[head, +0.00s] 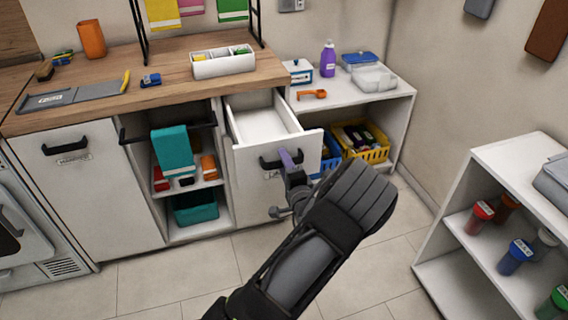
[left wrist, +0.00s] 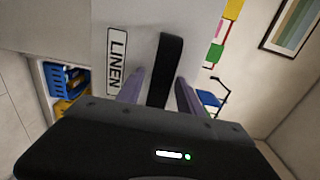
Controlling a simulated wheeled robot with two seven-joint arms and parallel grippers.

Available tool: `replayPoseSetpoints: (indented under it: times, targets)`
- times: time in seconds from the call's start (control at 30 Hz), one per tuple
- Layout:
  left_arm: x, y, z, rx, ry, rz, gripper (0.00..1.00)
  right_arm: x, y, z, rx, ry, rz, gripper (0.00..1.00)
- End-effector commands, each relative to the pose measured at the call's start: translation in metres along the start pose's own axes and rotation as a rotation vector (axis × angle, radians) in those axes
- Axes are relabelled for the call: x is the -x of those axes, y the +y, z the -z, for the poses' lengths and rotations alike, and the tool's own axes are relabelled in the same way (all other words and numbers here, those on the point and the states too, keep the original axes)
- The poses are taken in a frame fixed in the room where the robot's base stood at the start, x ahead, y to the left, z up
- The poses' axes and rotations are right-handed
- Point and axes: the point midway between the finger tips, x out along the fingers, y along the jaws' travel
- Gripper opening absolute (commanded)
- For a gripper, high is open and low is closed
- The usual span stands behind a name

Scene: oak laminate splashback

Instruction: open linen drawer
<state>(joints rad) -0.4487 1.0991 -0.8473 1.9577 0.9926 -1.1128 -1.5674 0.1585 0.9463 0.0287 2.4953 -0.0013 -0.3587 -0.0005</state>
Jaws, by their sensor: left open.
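The white linen drawer (head: 246,170) stands pulled out under the wooden counter, and its empty-looking inside shows from above. Its front bears a black bar handle (head: 268,164). In the left wrist view, a label (left wrist: 115,60) reads LINEN beside the dark handle (left wrist: 168,60). My left gripper (head: 288,160) is at the drawer front. Its two purple-grey fingers (left wrist: 160,92) are apart, one on each side of the handle, not clamped on it. My arm hides part of the drawer's lower front. My right gripper is not in view.
A white shelf unit with blue and yellow baskets (head: 377,157) stands right of the drawer. An open cubby with a teal towel (head: 173,150) is to its left. Another white shelf (head: 475,255) with jars stands at the right. Tiled floor (head: 150,285) lies clear in front.

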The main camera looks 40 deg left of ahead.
Motion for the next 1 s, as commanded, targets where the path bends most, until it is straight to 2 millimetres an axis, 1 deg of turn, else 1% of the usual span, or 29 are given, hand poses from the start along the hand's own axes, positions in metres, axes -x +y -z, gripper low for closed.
replayPoseSetpoints:
  times: [0.13, 0.23, 0.5, 0.63, 0.77, 1.0]
  targets:
    - [0.004, 0.0, 0.0, 0.0, 0.0, -0.001, 0.44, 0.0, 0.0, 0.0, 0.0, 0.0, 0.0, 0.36]
    - [0.013, 0.0, 0.001, 0.0, 0.002, 0.0, 0.44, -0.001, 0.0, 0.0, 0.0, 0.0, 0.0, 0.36]
    - [0.057, 0.001, 0.001, -0.001, 0.003, -0.001, 0.44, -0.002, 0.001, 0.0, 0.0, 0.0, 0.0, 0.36]
    - [0.073, 0.001, 0.001, -0.001, 0.002, -0.001, 0.44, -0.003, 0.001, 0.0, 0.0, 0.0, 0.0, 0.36]
    - [0.079, 0.0, 0.0, 0.0, 0.0, 0.0, 0.44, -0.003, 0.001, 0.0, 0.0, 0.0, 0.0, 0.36]
    - [0.078, 0.0, 0.0, 0.0, 0.0, 0.0, 0.44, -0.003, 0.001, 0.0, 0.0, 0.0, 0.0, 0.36]
